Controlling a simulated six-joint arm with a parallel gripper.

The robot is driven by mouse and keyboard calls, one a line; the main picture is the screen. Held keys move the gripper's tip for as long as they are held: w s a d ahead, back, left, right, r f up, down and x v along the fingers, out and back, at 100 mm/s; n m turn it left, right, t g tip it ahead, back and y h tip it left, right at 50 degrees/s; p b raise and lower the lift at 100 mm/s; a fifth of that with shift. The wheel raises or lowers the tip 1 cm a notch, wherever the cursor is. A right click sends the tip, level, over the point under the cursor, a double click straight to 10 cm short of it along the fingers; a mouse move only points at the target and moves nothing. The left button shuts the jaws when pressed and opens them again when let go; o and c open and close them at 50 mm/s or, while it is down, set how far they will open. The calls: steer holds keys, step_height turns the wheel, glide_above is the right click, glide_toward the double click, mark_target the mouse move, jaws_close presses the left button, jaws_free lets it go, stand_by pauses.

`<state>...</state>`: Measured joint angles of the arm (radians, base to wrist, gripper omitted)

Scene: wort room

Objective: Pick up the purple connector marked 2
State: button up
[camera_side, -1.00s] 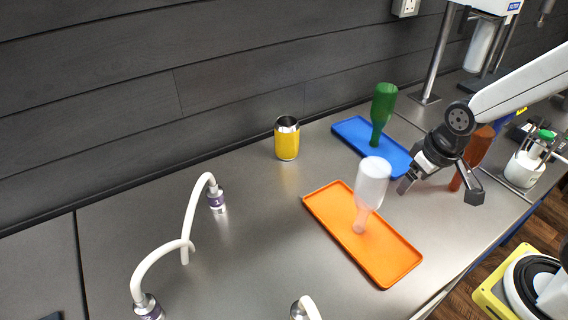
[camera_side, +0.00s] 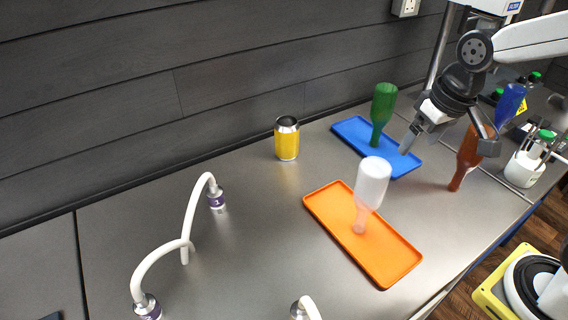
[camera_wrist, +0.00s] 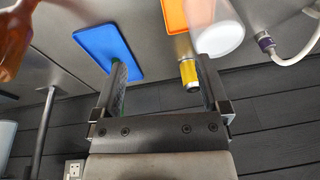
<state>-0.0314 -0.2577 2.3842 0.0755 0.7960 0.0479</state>
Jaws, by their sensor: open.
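Purple-banded connectors on white hoses stand at the left of the bench: one at the back (camera_side: 217,201), one at the front left (camera_side: 149,308), and a third hose end (camera_side: 299,309) cut by the bottom edge. I cannot read for sure which is marked 2. One purple-banded connector also shows at the upper right of the wrist view (camera_wrist: 265,41). My gripper (camera_side: 446,144) is open and empty above the right part of the bench, far from the connectors. Its two fingers frame the wrist view (camera_wrist: 162,80).
A yellow can (camera_side: 287,143) stands by the wall. A blue tray (camera_side: 352,130) has a green bottle (camera_side: 383,108); an orange tray (camera_side: 392,262) has a clear, whitish bottle (camera_side: 372,184). A brown bottle (camera_side: 467,158) is near my gripper. Bench between connectors and orange tray is clear.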

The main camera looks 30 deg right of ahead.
steer(key=w+a+m+y, duration=0.1)
steer(key=a, duration=0.2)
steer(key=w+a+m+y, duration=0.1)
steer(key=a, duration=0.2)
steer(key=w+a+m+y, duration=0.1)
steer(key=w+a, duration=0.1)
steer(key=a, duration=0.1)
steer(key=shift+a+g, duration=0.2)
steer(key=shift+g, duration=0.2)
steer(key=w+a+m+g+y, duration=0.2)
steer(key=a+m+y, duration=0.35)
steer(key=a, duration=1.15)
steer(key=w+a+m+g+y, duration=0.1)
steer(key=a+m+y, duration=0.45)
steer(key=a, duration=1.25)
steer(key=m+h, duration=0.1)
steer(key=m, duration=0.1)
glide_toward(145, 306)
steer(key=shift+w+a+f, duration=0.1)
steer(key=shift+a+f, duration=0.3)
steer(key=shift+a, duration=0.2)
steer(key=shift+w+a+f, duration=0.15)
steer(key=shift+a+f, duration=0.2)
steer(key=shift+a, duration=0.25)
steer(key=shift+f, duration=0.55)
steer(key=shift+x, duration=1.3)
steer(key=shift+w+x, duration=0.1)
steer(key=shift+x, duration=1.2)
steer(key=shift+w+x, duration=0.15)
steer(key=shift+x, duration=1.15)
